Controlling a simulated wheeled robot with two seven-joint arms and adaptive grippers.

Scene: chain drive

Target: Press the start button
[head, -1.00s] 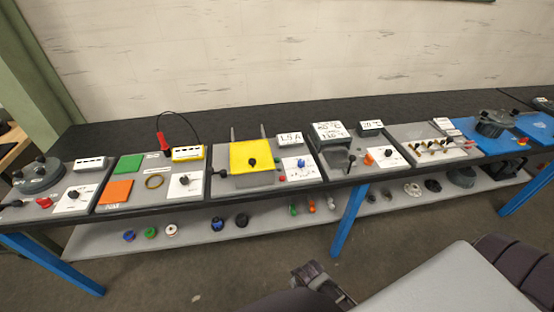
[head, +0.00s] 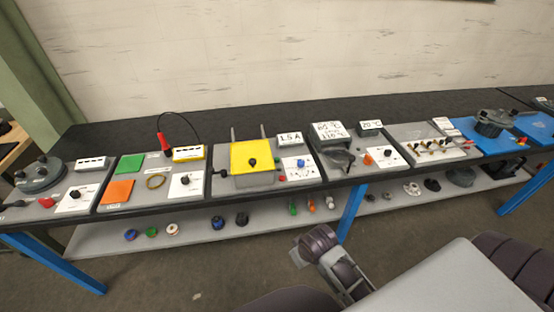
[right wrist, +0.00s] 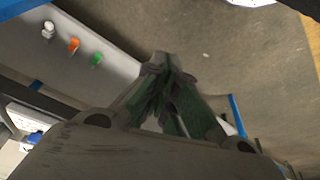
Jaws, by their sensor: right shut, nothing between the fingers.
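The panel (head: 235,184) with the yellow plate stands mid-bench in the head view. A small green button (head: 280,169) and a red button (head: 282,179) sit beside its white dial plate. They are too small to read any label, so I cannot tell which is the start button. My right gripper (right wrist: 163,62) is shut and empty in the right wrist view, its fingertips apart from any button. In the head view my right arm is in front of the lower shelf, below the bench top; its fingertips are not clear there. My left gripper is not in view.
The lower shelf (head: 265,222) holds spools and small coloured parts. A blue table leg (head: 350,212) stands close to my right arm. The floor in front is clear.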

